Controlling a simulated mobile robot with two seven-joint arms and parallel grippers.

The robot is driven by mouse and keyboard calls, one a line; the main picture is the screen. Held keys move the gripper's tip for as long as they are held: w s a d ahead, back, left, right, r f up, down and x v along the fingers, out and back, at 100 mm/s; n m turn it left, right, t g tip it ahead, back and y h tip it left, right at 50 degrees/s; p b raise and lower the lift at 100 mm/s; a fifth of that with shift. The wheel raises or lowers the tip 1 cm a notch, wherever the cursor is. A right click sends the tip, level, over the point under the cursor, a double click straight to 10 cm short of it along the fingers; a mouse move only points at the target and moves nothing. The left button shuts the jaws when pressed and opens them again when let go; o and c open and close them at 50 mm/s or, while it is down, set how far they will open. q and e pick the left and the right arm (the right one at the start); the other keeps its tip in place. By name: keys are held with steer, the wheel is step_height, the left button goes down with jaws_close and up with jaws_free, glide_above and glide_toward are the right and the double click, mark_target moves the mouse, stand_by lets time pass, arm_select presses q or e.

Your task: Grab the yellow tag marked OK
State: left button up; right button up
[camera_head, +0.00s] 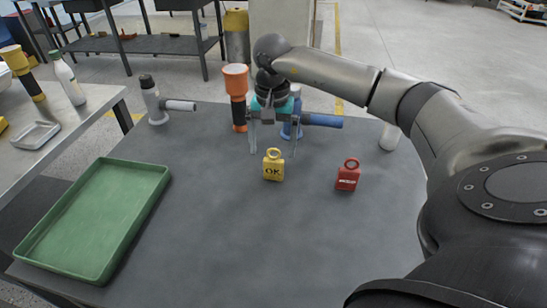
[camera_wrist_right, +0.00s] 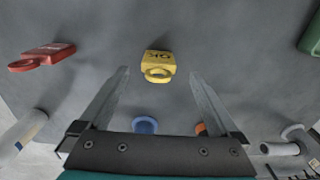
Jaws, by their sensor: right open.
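In the right wrist view the fingers (camera_wrist_right: 160,78) are spread wide and do not touch the tag. My left gripper is not in view.
An empty green tray (camera_head: 93,220) lies at the left. An orange-and-black tool (camera_head: 236,90), a blue tool (camera_head: 318,120) and a grey tool (camera_head: 156,103) stand at the back. The front middle of the table is clear.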

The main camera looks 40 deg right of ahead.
mark_target(274, 160)
step_height(274, 160, down, 3)
steer(key=shift+s+f+b, duration=0.1)
steer(key=shift+b, duration=0.4)
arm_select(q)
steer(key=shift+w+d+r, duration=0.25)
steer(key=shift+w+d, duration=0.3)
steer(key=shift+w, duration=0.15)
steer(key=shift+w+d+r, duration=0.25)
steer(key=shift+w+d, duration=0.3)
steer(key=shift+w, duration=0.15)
arm_select(e)
steer(key=shift+f, duration=0.7)
steer(key=c, duration=1.4)
steer(key=shift+r, duration=0.1)
steer(key=shift+c, duration=0.2)
